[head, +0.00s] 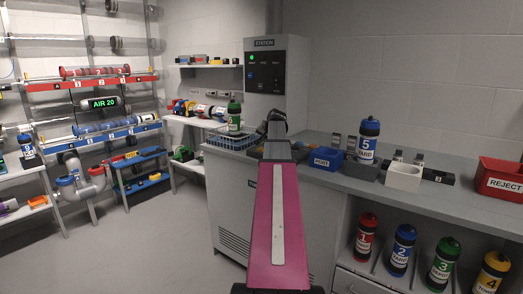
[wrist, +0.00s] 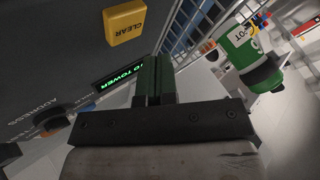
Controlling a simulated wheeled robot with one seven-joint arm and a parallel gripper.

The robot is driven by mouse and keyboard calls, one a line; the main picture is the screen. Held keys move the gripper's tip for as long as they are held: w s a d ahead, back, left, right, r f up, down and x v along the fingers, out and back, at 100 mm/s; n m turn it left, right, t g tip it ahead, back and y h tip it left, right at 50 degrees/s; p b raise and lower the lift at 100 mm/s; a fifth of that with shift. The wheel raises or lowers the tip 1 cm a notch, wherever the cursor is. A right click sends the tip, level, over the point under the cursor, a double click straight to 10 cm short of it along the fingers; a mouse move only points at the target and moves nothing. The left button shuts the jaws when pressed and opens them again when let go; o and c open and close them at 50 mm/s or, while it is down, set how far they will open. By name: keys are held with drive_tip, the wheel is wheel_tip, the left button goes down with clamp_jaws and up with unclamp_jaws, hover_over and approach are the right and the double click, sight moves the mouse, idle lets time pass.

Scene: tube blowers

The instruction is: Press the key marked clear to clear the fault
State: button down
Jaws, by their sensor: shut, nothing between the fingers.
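The yellow key marked CLEAR (wrist: 126,21) is on a dark panel (wrist: 50,60) in the upper left of the wrist view. My gripper (wrist: 156,62) has its two dark green fingers together, with nothing between them. In that view the fingertips are below and to the right of the key, apart from it. In the head view my gripper (head: 276,124) is at the counter in front of the grey STATION cabinet (head: 290,70). The arm hides the key there.
A green display (wrist: 122,75) and an orange-tipped knob (wrist: 52,124) are on the panel. A green canister (wrist: 245,50) stands in a wire basket (head: 228,142) close by. On the counter are a blue PORT bin (head: 325,159) and a blue-lidded canister (head: 367,140).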

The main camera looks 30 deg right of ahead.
drive_tip(key=shift+r, duration=1.8)
drive_tip(key=shift+s, duration=0.15)
